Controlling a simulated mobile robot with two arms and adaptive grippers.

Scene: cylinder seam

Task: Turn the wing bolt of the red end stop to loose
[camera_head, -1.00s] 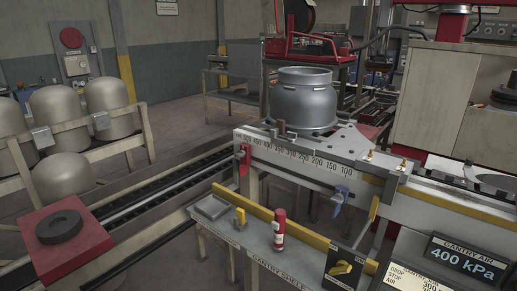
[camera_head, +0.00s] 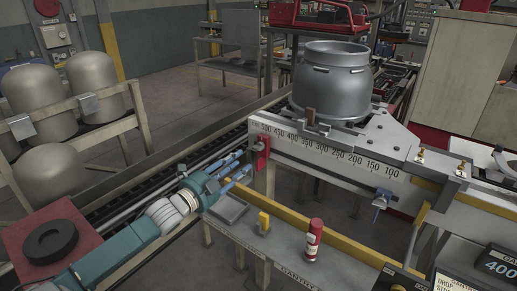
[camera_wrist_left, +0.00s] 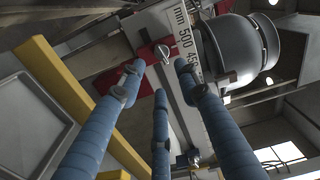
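The red end stop (camera_head: 262,152) sits at the left end of the white ruler beam (camera_head: 330,158), near the 500 mark. In the left wrist view the red end stop (camera_wrist_left: 147,54) shows beyond my fingertips, with a small silver wing bolt (camera_wrist_left: 163,50) on its face. My left gripper (camera_head: 236,165) reaches in from the left and points at the stop, a short way from it. Its blue fingers (camera_wrist_left: 160,78) are spread and empty in the wrist view, and I see no contact with the bolt. My right gripper is not in view.
A grey pot (camera_head: 332,82) stands above the beam. A blue stop (camera_head: 381,203) is further right on it.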

